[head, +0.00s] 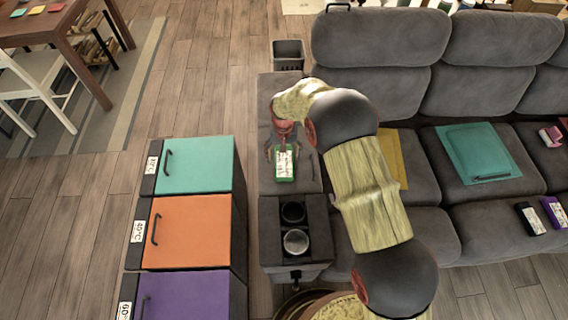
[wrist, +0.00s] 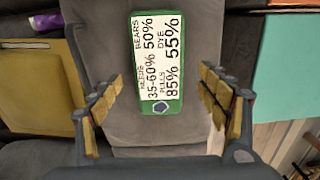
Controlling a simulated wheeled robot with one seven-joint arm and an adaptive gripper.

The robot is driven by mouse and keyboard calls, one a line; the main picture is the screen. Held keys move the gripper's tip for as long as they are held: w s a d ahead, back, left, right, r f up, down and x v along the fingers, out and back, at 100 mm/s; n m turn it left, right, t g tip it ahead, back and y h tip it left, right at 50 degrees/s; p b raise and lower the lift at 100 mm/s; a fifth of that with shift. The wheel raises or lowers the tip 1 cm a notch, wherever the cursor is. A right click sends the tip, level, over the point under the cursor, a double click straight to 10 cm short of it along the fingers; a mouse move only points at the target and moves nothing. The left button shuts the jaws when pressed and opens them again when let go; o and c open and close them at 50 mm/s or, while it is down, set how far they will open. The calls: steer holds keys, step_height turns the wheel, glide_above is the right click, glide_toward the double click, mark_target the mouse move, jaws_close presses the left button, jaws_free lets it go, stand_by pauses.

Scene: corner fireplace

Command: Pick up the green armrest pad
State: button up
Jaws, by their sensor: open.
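The green armrest pad (wrist: 175,106) has a white label with printed percentages and a dark emblem near its lower edge. It lies flat on the grey sofa armrest; in the head view the pad (head: 285,179) shows just below my gripper (head: 283,157). In the wrist view my gripper (wrist: 160,88) is open, with one yellow-padded finger on each side of the pad and a gap on both sides. Nothing is held. I cannot tell how high the fingertips are above the armrest.
A cup-holder console (head: 275,240) with two round wells sits on the armrest in front. Teal (head: 194,166), orange (head: 190,231) and purple (head: 187,296) drawers stand to the left. A yellow panel (head: 392,157) and teal folder (head: 478,152) lie on the sofa seat. A bin (head: 288,53) stands behind.

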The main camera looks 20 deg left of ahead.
mark_target(284, 160)
step_height(284, 160, down, 4)
steer(key=shift+f+b, duration=0.15)
steer(key=shift+b, duration=0.55)
steer(key=shift+d, duration=0.1)
steer(key=shift+c, duration=1.2)
steer(key=c, duration=1)
